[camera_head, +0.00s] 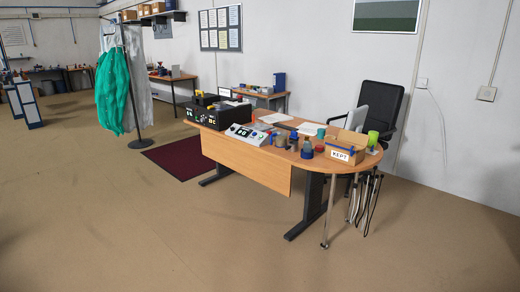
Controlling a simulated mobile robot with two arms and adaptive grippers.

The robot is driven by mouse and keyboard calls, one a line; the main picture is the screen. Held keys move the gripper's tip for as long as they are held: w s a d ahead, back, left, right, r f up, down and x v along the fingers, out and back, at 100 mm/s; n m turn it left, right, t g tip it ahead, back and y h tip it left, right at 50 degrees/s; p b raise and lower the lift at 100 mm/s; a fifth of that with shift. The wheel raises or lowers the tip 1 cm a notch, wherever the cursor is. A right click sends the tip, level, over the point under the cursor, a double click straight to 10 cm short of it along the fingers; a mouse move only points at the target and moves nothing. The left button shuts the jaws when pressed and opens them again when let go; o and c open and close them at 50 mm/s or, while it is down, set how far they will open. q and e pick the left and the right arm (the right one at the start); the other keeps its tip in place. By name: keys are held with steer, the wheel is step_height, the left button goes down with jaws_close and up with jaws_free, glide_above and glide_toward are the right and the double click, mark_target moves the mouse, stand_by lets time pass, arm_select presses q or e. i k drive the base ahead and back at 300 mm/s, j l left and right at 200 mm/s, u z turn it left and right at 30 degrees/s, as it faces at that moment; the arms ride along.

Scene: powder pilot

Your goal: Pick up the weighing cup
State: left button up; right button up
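The wooden desk (250,168) stands in the middle distance with small containers on its right half. They include a grey cup-like container (280,140), a blue container (307,151), a teal cup (321,133) and a bright green cup (373,138). They are too small to tell which one is the weighing cup. Neither of my grippers shows in the view.
A white device with a panel (247,134) and black boxes (205,114) fill the desk's left part. A box labelled KEPT (341,154) sits at its right end. A black chair (382,107) stands behind. Open floor (150,230) lies in front.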

mark_target(294, 146)
steer(key=i, duration=0.85)
steer(key=i+z, duration=0.15)
steer(key=i, duration=0.7)
steer(key=i+j, duration=0.2)
steer(key=i, duration=0.65)
